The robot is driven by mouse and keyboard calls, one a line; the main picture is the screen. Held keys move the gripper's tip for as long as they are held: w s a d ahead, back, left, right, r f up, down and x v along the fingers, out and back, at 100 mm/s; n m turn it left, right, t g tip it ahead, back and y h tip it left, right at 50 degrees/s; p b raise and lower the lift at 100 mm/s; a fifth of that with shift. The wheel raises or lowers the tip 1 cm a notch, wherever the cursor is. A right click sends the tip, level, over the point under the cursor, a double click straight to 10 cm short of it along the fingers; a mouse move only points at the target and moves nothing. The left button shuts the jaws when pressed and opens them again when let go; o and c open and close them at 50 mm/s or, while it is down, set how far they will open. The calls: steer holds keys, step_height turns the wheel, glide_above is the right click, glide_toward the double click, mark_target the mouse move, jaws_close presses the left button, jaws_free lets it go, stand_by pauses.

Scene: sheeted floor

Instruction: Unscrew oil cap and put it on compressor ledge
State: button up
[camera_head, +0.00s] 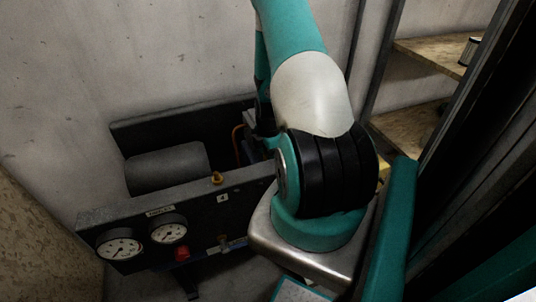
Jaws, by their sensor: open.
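The compressor stands against the wall at left, with a dark cylindrical tank (168,167) behind a dark front panel (196,204). A small brass-yellow fitting (217,178) sits at the panel's top edge; I cannot tell whether it is the oil cap. A flat grey ledge (130,209) runs along the top of the panel. My arm rises from its base at centre right and out of the top of the picture. Part of it shows again behind, near the compressor's right end. My gripper is not visible, and the arm hides that part of the compressor.
Two gauges (119,247) and a red knob (182,254) are on the panel front. A brass fitting (223,239) sits low on it. An orange hose (238,141) is behind the panel. Wooden shelves (436,52) stand at right, with a can (470,50) on the upper one.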

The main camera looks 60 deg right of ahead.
steer(key=m, duration=0.7)
steer(key=m+p, duration=0.1)
steer(key=m, duration=0.5)
steer(key=c, duration=0.9)
steer(key=n, duration=0.5)
steer(key=shift+c, duration=0.2)
steer(key=n, duration=0.5)
steer(key=shift+p, duration=0.3)
steer(key=n, duration=0.9)
